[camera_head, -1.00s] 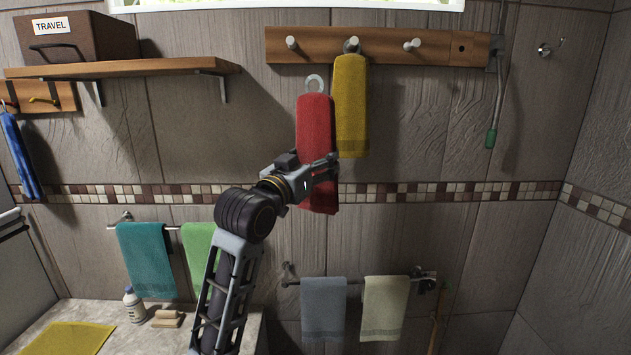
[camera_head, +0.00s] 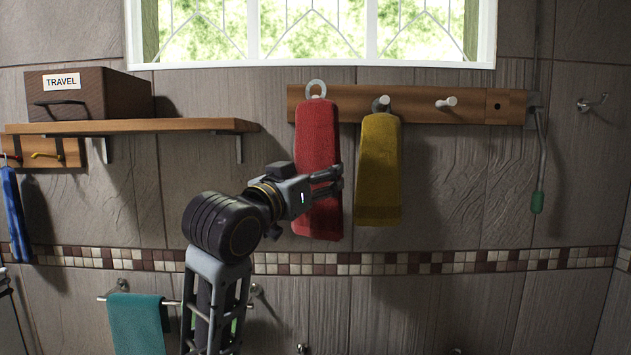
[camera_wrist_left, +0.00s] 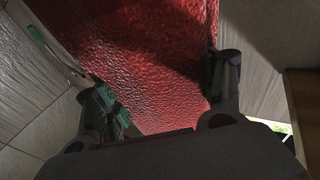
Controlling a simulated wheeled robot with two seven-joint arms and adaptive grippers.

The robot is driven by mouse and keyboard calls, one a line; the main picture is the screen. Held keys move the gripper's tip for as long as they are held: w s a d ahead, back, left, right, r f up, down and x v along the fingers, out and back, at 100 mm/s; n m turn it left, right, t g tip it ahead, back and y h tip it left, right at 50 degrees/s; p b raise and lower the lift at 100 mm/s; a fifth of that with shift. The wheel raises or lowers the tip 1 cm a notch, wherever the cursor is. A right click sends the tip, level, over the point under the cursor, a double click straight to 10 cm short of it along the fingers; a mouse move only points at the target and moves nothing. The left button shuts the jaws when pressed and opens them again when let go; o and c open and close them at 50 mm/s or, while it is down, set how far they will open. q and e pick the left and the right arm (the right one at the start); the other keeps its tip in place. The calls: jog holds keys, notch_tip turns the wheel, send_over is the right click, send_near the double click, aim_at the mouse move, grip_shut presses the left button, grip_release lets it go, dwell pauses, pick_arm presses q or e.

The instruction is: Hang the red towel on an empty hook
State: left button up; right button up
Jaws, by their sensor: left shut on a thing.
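The red towel (camera_head: 316,135) hangs upright, with a grey ring (camera_head: 316,88) at its top. The ring overlaps the left end of the wooden peg rail (camera_head: 425,108), where the left peg is; I cannot tell whether it is around the peg or in front of it. My left gripper (camera_head: 332,180) is shut on the red towel at about mid-height. In the left wrist view the red cloth (camera_wrist_left: 150,75) fills the space between the fingers. A yellow towel (camera_head: 379,170) hangs from the middle peg (camera_head: 381,103). The right peg (camera_head: 446,102) is empty.
A bare metal hook (camera_head: 592,102) is on the wall at right. A green-handled lever (camera_head: 538,200) hangs by the rail's right end. A shelf (camera_head: 190,126) with a TRAVEL box (camera_head: 80,97) is at left. A teal towel (camera_head: 138,325) hangs below. A window is above the rail.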

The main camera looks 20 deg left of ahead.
dwell(0.3)
pick_arm(q)
jog(key=shift+w+a, duration=0.1)
jog(key=shift+w, duration=0.3)
jog(key=w+a+f, duration=0.1)
jog(key=w+a, duration=0.1)
jog(key=w, duration=0.7)
jog(key=shift+a, duration=0.35)
dwell(1.5)
jog(key=shift+w, duration=0.15)
dwell(0.5)
jog(key=o, duration=1.1)
jog(key=shift+o, duration=0.2)
